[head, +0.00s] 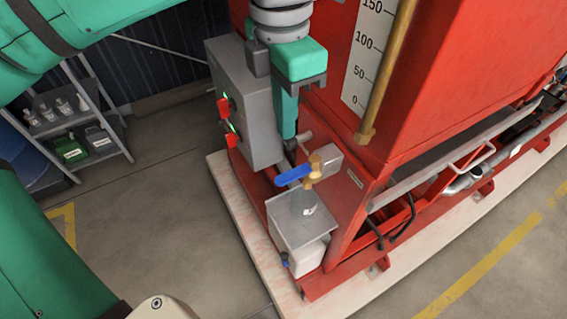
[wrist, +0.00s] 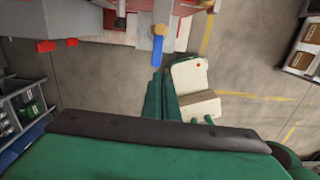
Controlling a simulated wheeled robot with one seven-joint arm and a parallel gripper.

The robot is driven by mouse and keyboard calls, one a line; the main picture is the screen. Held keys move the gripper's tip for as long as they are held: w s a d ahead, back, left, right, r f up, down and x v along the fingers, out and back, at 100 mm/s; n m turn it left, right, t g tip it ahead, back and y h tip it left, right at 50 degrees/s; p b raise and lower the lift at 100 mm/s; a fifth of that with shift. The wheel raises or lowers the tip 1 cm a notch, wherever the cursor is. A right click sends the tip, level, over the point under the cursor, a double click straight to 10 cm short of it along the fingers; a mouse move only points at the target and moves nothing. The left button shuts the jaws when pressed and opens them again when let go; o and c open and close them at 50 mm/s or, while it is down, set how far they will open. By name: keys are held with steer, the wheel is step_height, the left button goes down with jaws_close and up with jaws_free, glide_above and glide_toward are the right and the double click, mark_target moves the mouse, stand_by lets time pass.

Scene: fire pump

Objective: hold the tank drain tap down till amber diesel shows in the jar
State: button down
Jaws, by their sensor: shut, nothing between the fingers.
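The drain tap has a brass body (head: 315,168) and a blue lever (head: 294,176), low on the front of the red tank (head: 440,70). The lever slants down to the left in the head view. The blue lever also shows at the top of the wrist view (wrist: 158,48). My gripper (head: 290,150) is shut and empty, pointing down just above the lever. I cannot tell whether its tip touches the lever. Below the tap is a pale box-like container (head: 310,255) with a grey top.
A grey control box (head: 245,95) with red handles stands close left of my gripper. A sight gauge (head: 366,60) with a brass tube is above right. A shelf (head: 105,160) with bottles and cans is at left. The floor in front is clear.

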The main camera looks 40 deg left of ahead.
steer(key=shift+s+a+r, duration=0.15)
steer(key=shift+a, duration=0.35)
glide_toward(282, 178)
step_height(282, 178, down, 5)
steer(key=shift+d+f, duration=0.1)
steer(key=shift+f, duration=0.65)
